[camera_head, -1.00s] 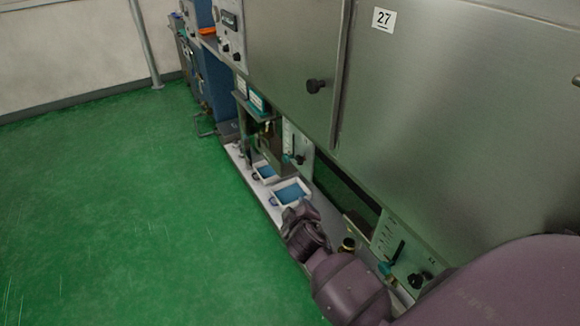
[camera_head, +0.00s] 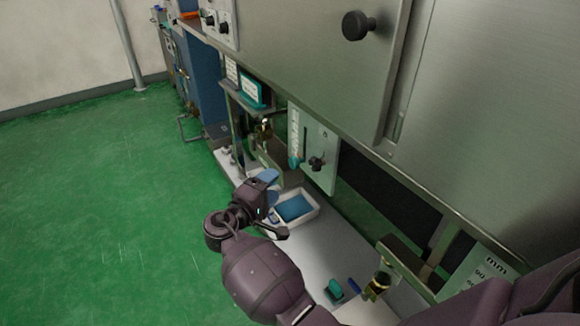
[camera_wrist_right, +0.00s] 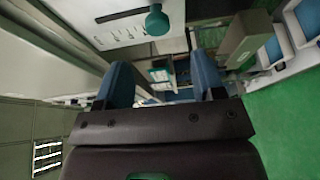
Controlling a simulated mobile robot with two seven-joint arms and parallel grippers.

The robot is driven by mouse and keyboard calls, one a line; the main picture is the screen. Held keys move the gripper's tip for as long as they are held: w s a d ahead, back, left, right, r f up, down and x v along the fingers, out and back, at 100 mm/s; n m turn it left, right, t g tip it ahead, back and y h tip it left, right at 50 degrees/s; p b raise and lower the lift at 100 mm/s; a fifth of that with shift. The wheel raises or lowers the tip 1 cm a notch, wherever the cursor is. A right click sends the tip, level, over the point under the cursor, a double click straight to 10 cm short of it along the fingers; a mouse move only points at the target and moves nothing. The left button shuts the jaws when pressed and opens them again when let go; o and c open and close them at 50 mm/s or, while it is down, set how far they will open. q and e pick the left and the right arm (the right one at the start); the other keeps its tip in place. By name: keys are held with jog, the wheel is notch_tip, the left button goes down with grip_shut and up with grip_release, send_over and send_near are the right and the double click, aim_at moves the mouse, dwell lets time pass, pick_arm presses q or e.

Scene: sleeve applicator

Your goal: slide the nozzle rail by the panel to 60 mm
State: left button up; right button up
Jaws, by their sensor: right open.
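The wrist view shows a pale panel (camera_wrist_right: 125,28) with a dark slot and a teal knob (camera_wrist_right: 157,22) beyond the fingers. My right gripper (camera_head: 270,186) is open, left of and below the scale panel, apart from it. Its two blue fingers (camera_wrist_right: 162,78) have nothing gripped between them. A second panel marked mm (camera_head: 478,276) is partly cut off at lower right. My left gripper is not seen.
A white tray with blue contents (camera_head: 295,208) sits on the pale ledge (camera_head: 335,248) near my right gripper. A brass-and-black fitting (camera_head: 377,286) and a small teal block (camera_head: 334,289) are at lower right. Green floor (camera_head: 110,200) is clear at left.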

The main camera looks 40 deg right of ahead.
aim_at(292, 165)
jog(key=b+x, duration=0.1)
jog(key=x, duration=0.8)
jog(key=shift+w+a, duration=0.1)
jog(key=shift+w, duration=0.1)
jog(key=shift+b+x, duration=0.4)
jog(key=shift+x, duration=0.45)
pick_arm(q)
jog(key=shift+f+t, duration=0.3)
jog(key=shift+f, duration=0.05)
pick_arm(e)
jog(key=shift+r, duration=0.2)
